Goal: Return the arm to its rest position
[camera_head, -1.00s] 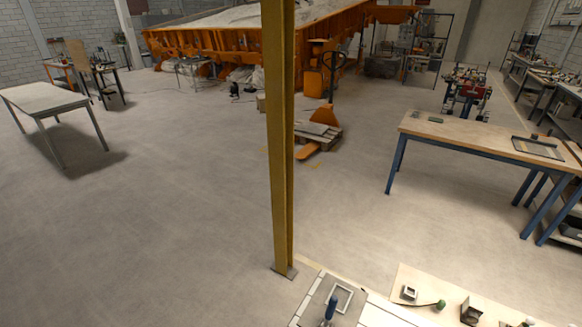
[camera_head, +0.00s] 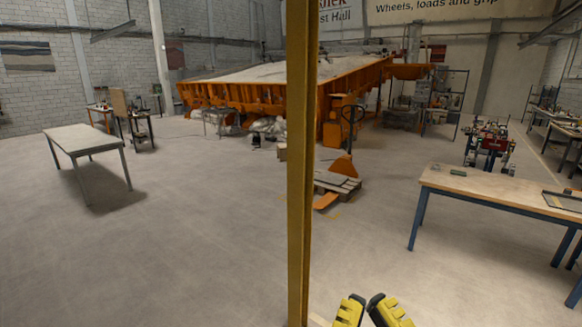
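My gripper (camera_head: 366,306) shows at the bottom edge of the head view, right of the yellow post. Its two yellow fingers with dark tips point up. The tips are close together with a narrow gap between them, and I see nothing held there. The rest of my arm is below the picture.
A yellow post (camera_head: 298,180) stands upright close in front. A wooden-topped bench (camera_head: 490,190) with blue legs is at the right. A pale table (camera_head: 82,138) stands at the left. An orange pallet jack (camera_head: 343,165) and the orange sandbed (camera_head: 255,95) are behind. Open floor lies between.

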